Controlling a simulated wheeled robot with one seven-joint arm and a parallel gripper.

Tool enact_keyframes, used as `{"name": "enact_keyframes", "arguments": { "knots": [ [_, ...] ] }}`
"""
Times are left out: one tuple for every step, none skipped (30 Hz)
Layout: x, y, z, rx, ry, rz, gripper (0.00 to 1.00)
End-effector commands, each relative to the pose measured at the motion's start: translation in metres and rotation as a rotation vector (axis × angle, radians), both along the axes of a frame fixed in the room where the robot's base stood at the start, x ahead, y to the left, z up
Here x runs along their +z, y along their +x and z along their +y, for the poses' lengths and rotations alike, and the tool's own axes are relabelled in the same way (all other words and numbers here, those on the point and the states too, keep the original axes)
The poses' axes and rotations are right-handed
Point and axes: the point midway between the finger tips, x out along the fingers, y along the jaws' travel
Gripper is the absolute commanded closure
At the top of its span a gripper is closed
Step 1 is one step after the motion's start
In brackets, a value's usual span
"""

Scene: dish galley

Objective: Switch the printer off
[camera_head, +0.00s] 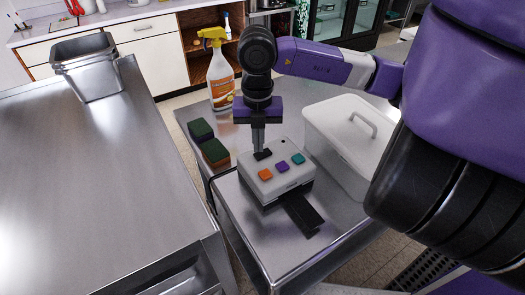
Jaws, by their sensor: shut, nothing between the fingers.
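The printer (275,182) is a small light-grey box on a steel surface. Its sloped top has an orange button (265,175), a purple button (282,166) and a teal button (298,158) in a row. A black switch (263,154) sits at the back left of the top. A dark strip (303,213) sticks out of the printer's front. My gripper (259,148) points straight down, shut and empty, with its tips at or just above the black switch. I cannot tell whether they touch. The tips partly cover the switch, so its position is unclear.
A white lidded container (345,140) stands close right of the printer. Two green-topped sponges (208,143) lie to the left, and an orange spray bottle (220,75) stands behind. A metal bin (90,68) is on the left counter (90,170), which is mostly clear.

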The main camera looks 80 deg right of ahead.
Motion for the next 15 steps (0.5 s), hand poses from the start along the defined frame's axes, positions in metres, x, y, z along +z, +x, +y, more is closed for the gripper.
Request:
{"name": "enact_keyframes", "arguments": {
  "knots": [
    [0.006, 0.0, 0.0, 0.001, -0.001, 0.0, 1.0],
    [0.008, 0.0, 0.0, 0.001, -0.001, 0.0, 1.0],
    [0.011, 0.0, 0.0, 0.0, -0.001, 0.0, 1.0],
    [0.013, 0.0, 0.0, 0.0, -0.001, 0.0, 1.0],
    [0.015, 0.0, 0.0, 0.0, -0.001, 0.0, 1.0],
    [0.018, 0.0, 0.0, 0.0, -0.001, 0.0, 1.0],
    [0.02, 0.0, 0.0, 0.0, -0.001, 0.0, 1.0],
    [0.022, 0.0, 0.0, 0.001, -0.001, 0.0, 1.0],
    [0.025, 0.0, 0.0, 0.001, 0.0, 0.001, 1.0],
    [0.027, 0.0, 0.0, 0.001, -0.001, 0.001, 1.0],
    [0.03, 0.0, 0.0, 0.001, -0.001, 0.001, 1.0],
    [0.033, 0.0, 0.0, 0.001, -0.002, 0.0, 1.0],
    [0.035, 0.0, 0.0, 0.001, -0.002, 0.0, 1.0],
    [0.037, 0.0, 0.0, 0.001, -0.002, 0.0, 1.0],
    [0.04, 0.0, 0.0, 0.001, -0.001, 0.0, 1.0]
  ]
}}
